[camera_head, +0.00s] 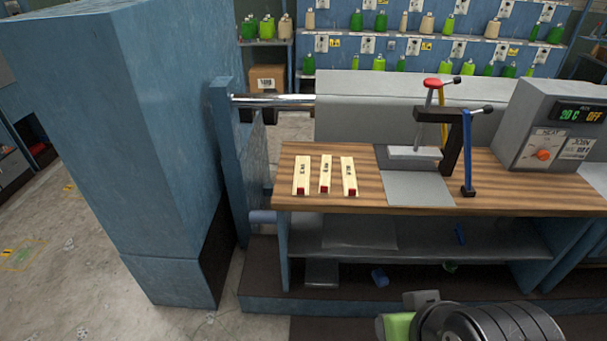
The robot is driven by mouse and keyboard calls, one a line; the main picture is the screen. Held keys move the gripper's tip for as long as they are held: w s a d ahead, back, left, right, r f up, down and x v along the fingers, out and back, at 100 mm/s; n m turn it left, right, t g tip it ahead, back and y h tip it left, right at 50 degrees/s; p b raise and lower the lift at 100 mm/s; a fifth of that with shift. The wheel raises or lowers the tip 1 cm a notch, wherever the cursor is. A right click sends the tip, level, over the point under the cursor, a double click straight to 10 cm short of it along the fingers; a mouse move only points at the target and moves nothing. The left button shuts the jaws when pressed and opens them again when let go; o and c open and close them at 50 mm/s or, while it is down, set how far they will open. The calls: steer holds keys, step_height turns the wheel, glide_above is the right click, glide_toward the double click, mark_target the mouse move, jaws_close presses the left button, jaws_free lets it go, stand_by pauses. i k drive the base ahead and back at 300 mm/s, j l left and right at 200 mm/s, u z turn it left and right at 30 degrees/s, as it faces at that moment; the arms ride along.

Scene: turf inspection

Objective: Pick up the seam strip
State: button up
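Three pale cream strips lie side by side on the left part of the wooden bench top (330,205): a left strip (302,172), a middle strip (325,172) and a right strip (348,172). Each has a red patch at its near end and a small dark marking near its middle. They lie flat, with narrow gaps between them. I cannot tell which one is the task's seam strip. Part of my arm shows at the bottom right, in front of and below the bench. My gripper is not in view, and nothing touches the strips.
A press (414,153) with a red-knobbed lever stands right of the strips over a grey plate (418,188). A grey heat control box (553,125) sits at the right. A tall blue cabinet (150,150) blocks the left. Bottles line the shelves behind.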

mark_target(302, 168)
steer(key=i+j+u, duration=0.25)
steer(key=i, duration=0.3)
steer(key=i+j+u, duration=0.3)
steer(key=i, duration=0.25)
steer(key=i+j+u, duration=0.1)
steer(key=i+u, duration=0.15)
steer(key=i, duration=0.3)
